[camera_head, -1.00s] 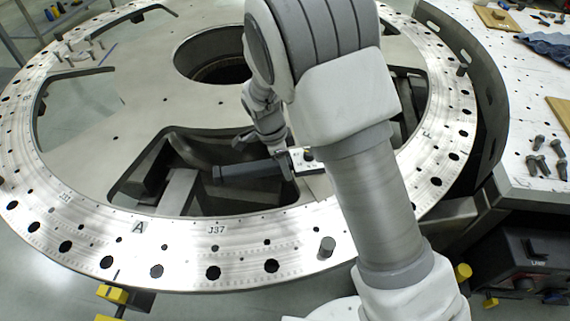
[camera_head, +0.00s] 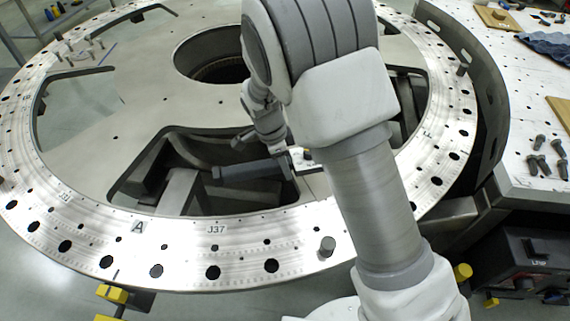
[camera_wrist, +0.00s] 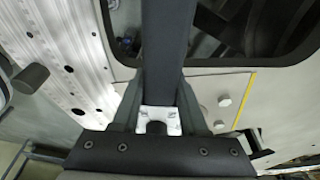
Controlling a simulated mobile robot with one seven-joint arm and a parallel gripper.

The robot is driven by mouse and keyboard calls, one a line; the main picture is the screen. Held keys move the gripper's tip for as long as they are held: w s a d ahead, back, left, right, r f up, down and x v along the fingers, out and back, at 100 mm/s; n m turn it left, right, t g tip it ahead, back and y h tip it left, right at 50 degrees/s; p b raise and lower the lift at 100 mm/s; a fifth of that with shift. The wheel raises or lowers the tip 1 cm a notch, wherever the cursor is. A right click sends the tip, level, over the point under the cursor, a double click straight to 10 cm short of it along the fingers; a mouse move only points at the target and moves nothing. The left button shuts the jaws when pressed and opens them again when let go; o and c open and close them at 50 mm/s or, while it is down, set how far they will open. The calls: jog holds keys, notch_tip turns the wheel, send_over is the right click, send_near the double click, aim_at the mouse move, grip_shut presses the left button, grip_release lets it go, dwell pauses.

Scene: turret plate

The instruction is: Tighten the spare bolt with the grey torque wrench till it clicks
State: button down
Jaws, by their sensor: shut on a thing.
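The grey torque wrench (camera_head: 250,171) is a long dark bar, held level over the front cutout of the turret plate. My gripper (camera_head: 289,164) is shut on it near its right end in the head view. In the wrist view the wrench (camera_wrist: 164,45) runs up between the fingers of my gripper (camera_wrist: 158,92). A single grey bolt (camera_head: 327,247) stands upright on the ring's front right, apart from the wrench. A dark bolt-like cylinder also shows at the left of the wrist view (camera_wrist: 31,77). I cannot tell for certain which bolt is the spare.
The turret ring (camera_head: 185,248) has many holes and the marks A and J37. Several loose bolts (camera_head: 541,158) and a blue cloth (camera_head: 548,45) lie on the right table (camera_head: 520,108). A round opening (camera_head: 212,55) is at the plate's middle. Yellow clamps (camera_head: 112,294) stick out below the ring.

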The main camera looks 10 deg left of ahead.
jog(key=shift+w+f+b, duration=0.1)
jog(key=shift+f+b, duration=0.5)
jog(key=shift+b, duration=0.15)
dwell(1.2)
jog(key=shift+w+a+f+m+g, duration=0.1)
jog(key=shift+w+a+m, duration=0.25)
jog(key=shift+w, duration=0.45)
jog(key=shift+w+a+r+m+g, duration=0.1)
jog(key=shift+w+m, duration=0.35)
jog(key=shift+w, duration=0.3)
jog(key=shift+w+a+f+m+g, duration=0.1)
jog(key=shift+w+a+m, duration=0.25)
jog(key=shift+w, duration=0.45)
dwell(0.6)
jog(key=shift+d, duration=0.1)
jog(key=shift+s+d, duration=0.1)
jog(key=shift+s, duration=0.35)
jog(key=shift+d+p+v, duration=0.15)
jog(key=shift+p+v, duration=0.3)
jog(key=shift+v, duration=0.35)
jog(key=shift+d+p+v, duration=0.2)
jog(key=shift+p+v, duration=0.2)
jog(key=shift+v, duration=0.35)
jog(key=shift+w+a, duration=0.1)
